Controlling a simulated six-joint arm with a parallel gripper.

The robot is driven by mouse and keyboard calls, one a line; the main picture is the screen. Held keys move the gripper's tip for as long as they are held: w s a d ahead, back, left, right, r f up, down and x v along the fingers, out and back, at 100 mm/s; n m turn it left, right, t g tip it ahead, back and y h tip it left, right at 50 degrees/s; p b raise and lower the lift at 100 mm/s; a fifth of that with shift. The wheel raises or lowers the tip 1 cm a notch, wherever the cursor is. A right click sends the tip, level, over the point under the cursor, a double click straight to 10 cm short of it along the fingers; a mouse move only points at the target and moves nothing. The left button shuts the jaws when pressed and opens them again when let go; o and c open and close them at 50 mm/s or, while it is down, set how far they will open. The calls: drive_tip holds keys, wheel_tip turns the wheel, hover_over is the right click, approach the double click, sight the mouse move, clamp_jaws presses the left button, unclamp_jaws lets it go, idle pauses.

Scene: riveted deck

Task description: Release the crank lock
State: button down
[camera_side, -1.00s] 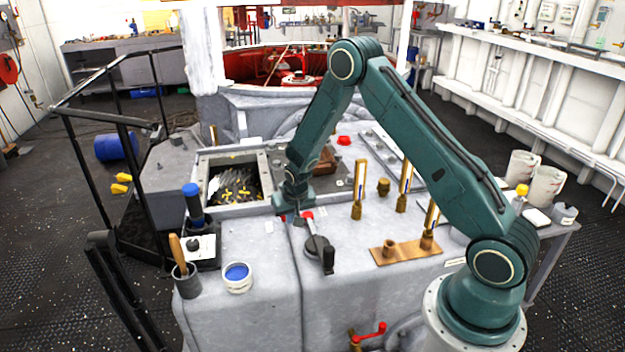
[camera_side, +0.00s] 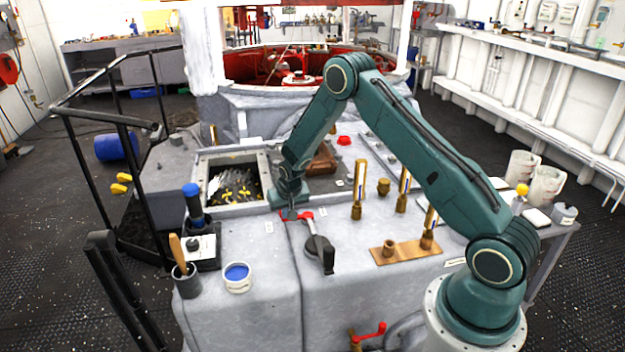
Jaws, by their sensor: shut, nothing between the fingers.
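A dark grey crank (camera_side: 319,247) with an upright black handle lies on the light grey deck, front of centre. A small red piece (camera_side: 303,216), perhaps the crank lock, sits at the crank's far end. My gripper (camera_side: 289,215) is shut and empty. It points down at the left end of the red piece. I cannot tell whether the fingertips touch it. They are small and partly blend with the red piece.
An open bay (camera_side: 233,185) with gears and yellow parts lies left of my gripper. Brass posts (camera_side: 359,190) and a copper plate (camera_side: 408,250) stand to the right. A blue-filled pot (camera_side: 237,277) and a cup with a wooden handle (camera_side: 185,272) are front left.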

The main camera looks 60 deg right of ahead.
drive_tip(key=shift+w+d+m, duration=0.15)
drive_tip(key=shift+w+m, duration=0.25)
drive_tip(key=shift+m, duration=0.2)
drive_tip(key=w+m, duration=0.1)
drive_tip(key=w+d+m+g+h, duration=0.1)
drive_tip(key=m, duration=0.1)
drive_tip(key=shift+d, duration=0.1)
drive_tip(key=d+m, duration=0.1)
drive_tip(key=w+m+g, duration=0.1)
drive_tip(key=m, duration=0.1)
drive_tip(key=shift+w+d+h, duration=0.2)
drive_tip(key=shift+d+h, duration=0.1)
drive_tip(key=shift+d, duration=0.05)
drive_tip(key=shift+w+d+m+g, duration=0.3)
drive_tip(key=shift+d+m+g, duration=0.35)
drive_tip(key=shift+m, duration=0.55)
